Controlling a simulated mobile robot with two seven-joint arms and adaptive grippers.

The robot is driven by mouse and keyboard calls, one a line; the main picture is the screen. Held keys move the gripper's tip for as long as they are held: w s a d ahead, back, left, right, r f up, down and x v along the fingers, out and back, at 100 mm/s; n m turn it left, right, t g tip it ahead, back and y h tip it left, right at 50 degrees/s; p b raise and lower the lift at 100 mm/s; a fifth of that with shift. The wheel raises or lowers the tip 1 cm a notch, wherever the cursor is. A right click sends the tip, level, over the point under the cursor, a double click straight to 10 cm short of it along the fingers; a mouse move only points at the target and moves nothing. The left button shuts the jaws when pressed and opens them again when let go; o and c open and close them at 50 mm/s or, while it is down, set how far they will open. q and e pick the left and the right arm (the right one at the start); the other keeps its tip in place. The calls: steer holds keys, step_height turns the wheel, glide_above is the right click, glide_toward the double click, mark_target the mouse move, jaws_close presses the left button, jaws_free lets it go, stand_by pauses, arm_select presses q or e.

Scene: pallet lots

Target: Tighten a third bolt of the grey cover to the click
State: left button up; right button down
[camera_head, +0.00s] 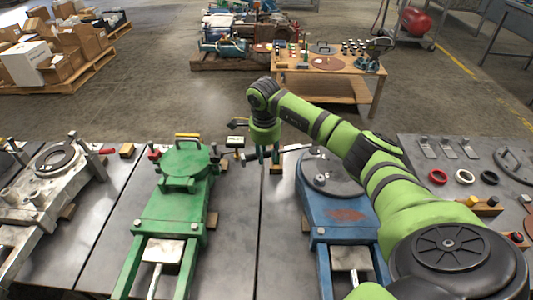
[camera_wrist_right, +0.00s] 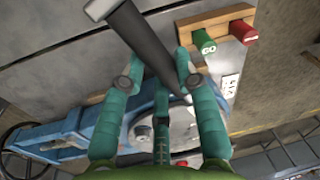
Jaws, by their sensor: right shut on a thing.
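The grey cover (camera_head: 333,172) is a round plate on the far end of the blue housing (camera_head: 345,218). In the right wrist view the grey cover (camera_wrist_right: 182,128) shows partly behind my fingers, with the blue housing (camera_wrist_right: 95,132) around it. My right gripper (camera_head: 269,158) is beside the housing's far left corner in the head view. In the wrist view my right gripper (camera_wrist_right: 160,82) is shut on a dark long-handled tool (camera_wrist_right: 138,40), whose tip points down toward the cover. I cannot tell whether the tip touches a bolt. The bolts are too small or hidden. My left gripper is out of view.
A wooden rack (camera_wrist_right: 190,28) holds a green handle (camera_wrist_right: 204,42) and a red handle (camera_wrist_right: 243,32). A green housing (camera_head: 180,195) stands left on the bench. Coloured rings (camera_head: 463,177) lie right. A wooden table (camera_head: 325,88) stands beyond open floor.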

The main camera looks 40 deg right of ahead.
steer(key=shift+w, duration=0.1)
steer(key=shift+w+d+m+b, duration=0.3)
steer(key=shift+w+m+b, duration=0.2)
steer(key=shift+w, duration=0.15)
steer(key=shift+w, duration=0.1)
stand_by(0.3)
steer(key=shift+w+d+m+b, duration=0.5)
steer(key=shift+w+m+b, duration=0.05)
steer(key=shift+m, duration=0.05)
stand_by(0.3)
steer(key=shift+w+d, duration=0.1)
